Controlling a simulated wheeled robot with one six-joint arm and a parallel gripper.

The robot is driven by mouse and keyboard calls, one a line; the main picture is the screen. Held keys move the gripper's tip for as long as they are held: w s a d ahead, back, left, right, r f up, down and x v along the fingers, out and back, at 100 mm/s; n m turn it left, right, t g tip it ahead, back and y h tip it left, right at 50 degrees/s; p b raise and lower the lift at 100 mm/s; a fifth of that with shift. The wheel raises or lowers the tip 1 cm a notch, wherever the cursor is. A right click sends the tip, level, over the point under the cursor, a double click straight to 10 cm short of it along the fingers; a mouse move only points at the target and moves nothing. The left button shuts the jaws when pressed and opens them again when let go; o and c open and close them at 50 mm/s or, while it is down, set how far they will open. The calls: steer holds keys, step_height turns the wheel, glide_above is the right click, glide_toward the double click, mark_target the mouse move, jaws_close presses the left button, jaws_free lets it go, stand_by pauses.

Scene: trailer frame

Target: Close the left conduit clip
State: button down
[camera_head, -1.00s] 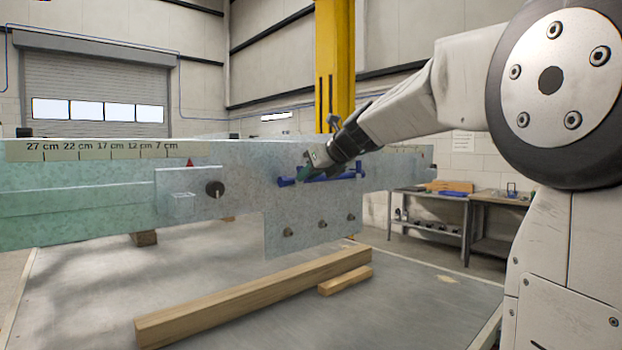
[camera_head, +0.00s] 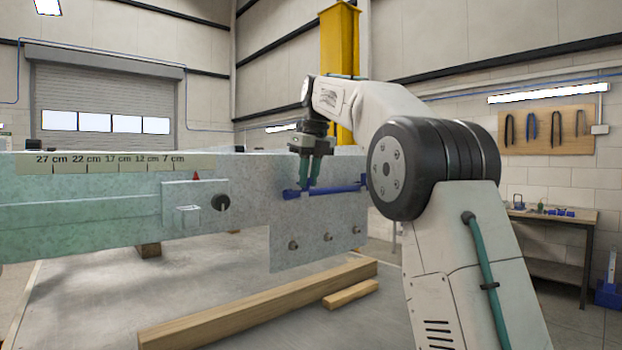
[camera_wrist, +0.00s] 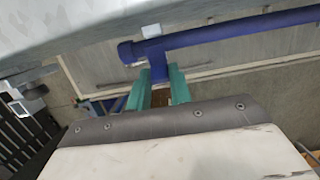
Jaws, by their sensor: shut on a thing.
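The blue conduit (camera_head: 338,188) lies level across the grey metal plate, and it also crosses the top of the wrist view (camera_wrist: 225,34). My gripper (camera_head: 308,186) points down onto the conduit near its left end. In the wrist view its two green fingers (camera_wrist: 158,88) are shut on a blue upright piece (camera_wrist: 157,66) that meets the conduit near its round end. This looks like the left conduit clip. A small white patch (camera_wrist: 151,31) shows just beyond the conduit. The fingers partly hide the clip, so I cannot tell whether it is latched.
The plate (camera_head: 315,235) below the conduit carries several bolts. A black knob (camera_head: 220,203) and a clear box (camera_head: 187,215) sit to the left. Wooden beams (camera_head: 255,305) lie on the table below. Open air surrounds the arm above the frame.

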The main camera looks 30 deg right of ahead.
steer(key=shift+w+g, duration=0.2)
steer(key=shift+g, duration=0.3)
steer(key=c, duration=1.3)
jaws_free()
steer(key=shift+o, duration=0.2)
steer(key=shift+r, duration=0.1)
steer(key=shift+w+r, duration=0.1)
steer(key=shift+r, duration=1.7)
steer(key=s+a+r, duration=0.1)
steer(key=s+a, duration=0.2)
steer(key=s, duration=1.3)
steer(key=shift+r, duration=0.15)
steer(key=shift+w, duration=0.1)
